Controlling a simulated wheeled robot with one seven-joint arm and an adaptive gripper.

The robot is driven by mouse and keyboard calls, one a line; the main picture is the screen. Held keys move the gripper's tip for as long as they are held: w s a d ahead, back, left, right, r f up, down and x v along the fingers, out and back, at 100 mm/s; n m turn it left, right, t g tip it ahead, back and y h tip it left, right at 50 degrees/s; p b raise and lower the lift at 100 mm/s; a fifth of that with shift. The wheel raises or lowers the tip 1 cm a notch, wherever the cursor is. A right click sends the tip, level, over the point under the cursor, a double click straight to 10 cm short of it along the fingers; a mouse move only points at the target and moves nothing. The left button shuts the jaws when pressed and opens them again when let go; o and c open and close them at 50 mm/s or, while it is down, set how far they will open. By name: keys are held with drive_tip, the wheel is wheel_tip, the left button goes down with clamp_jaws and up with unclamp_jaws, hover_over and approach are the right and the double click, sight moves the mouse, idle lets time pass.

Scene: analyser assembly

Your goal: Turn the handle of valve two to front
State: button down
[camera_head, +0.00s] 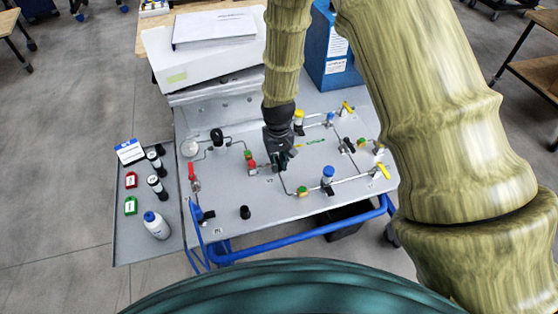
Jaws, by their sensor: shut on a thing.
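My gripper (279,162) points down at the middle of the grey panel (245,190). It is shut on what appears to be a valve handle on the pipe line, right of a small red fitting (252,165). The gripper hides most of this valve, so its handle's direction cannot be seen. Other valve handles show: a red one (191,171) at the left, a black one (349,145) to the right, and yellow ones at the back right (348,107) and right (384,171). The labels are too small to tell which valve is number two.
A blue-capped part (328,174) and a yellow-capped part (298,118) stand near my gripper. A blue cart rail (290,237) runs along the front.

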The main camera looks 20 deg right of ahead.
drive_tip(key=shift+w, duration=0.1)
drive_tip(key=c, duration=1.4)
unclamp_jaws()
drive_tip(key=shift+c, duration=0.2)
wheel_tip(320, 180, up, 12)
